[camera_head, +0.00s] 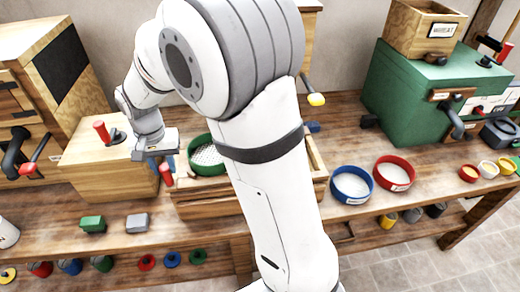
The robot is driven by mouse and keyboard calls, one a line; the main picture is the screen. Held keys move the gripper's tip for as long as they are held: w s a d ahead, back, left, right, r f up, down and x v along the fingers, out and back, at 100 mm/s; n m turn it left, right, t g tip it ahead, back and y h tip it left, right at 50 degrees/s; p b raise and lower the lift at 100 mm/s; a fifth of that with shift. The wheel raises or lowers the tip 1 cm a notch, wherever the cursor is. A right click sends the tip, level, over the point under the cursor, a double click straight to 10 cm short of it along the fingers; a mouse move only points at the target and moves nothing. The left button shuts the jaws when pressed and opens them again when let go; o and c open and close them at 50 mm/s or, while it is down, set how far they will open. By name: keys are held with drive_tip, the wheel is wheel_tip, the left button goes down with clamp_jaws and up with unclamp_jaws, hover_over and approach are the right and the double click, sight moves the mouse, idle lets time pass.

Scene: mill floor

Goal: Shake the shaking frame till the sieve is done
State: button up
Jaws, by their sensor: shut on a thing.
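The shaking frame (210,205) is a wooden tray on the bench, left of centre. A round green-rimmed sieve (207,158) with pale mesh or contents sits in it. My arm hides the middle of the frame and part of the sieve. A red upright handle (166,175) stands at the frame's left end. My gripper (162,160) points down at this handle and is shut on it. The fingertips are small here, so the exact hold is hard to make out.
Left of the frame stands a wooden box (105,170) with a red-knobbed crank. A blue sieve (351,185) and a red sieve (394,173) lie to the right. A green mill (405,90) with a wheat hopper stands at the back right. Small green and grey blocks lie front left.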

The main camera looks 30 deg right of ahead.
drive_tip(key=shift+a, duration=0.1)
drive_tip(key=shift+w+a, duration=0.25)
drive_tip(key=shift+a, duration=0.45)
drive_tip(key=o, duration=0.9)
wheel_tip(320, 180, up, 9)
drive_tip(key=p, duration=0.6)
drive_tip(key=shift+p, duration=0.35)
